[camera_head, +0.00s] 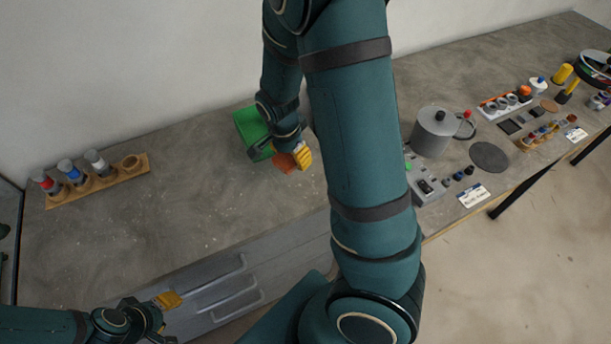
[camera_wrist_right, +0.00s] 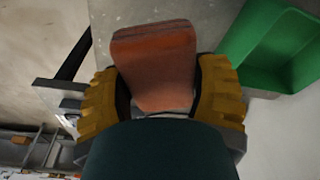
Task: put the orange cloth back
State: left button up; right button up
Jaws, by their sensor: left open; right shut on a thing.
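The orange cloth (camera_wrist_right: 155,62) is a folded, block-like piece held between the two yellow fingers of my right gripper (camera_wrist_right: 160,100) in the right wrist view. In the head view the cloth (camera_head: 284,163) shows beside the yellow fingertips of my right gripper (camera_head: 300,158), close to a green bin (camera_head: 250,128). The green bin also shows at the upper right of the right wrist view (camera_wrist_right: 268,50), apart from the cloth. My left gripper (camera_head: 168,300) is open and empty at the lower left of the head view, over the grey tray-like surface.
A grey pot-like machine (camera_head: 435,132), a dark disc (camera_head: 489,157) and small parts stand at the right. The bench between rack and bin is clear. My right arm covers the middle.

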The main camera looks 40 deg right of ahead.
jog(key=b, duration=0.2)
send_over(295, 182)
jog(key=f, duration=0.5)
jog(key=shift+a+f, duration=0.2)
jog(key=shift+f, duration=2.3)
jog(key=shift+f+b, duration=0.15)
jog(key=shift+b, duration=0.2)
jog(key=o, duration=1.1)
jog(key=shift+o, duration=0.2)
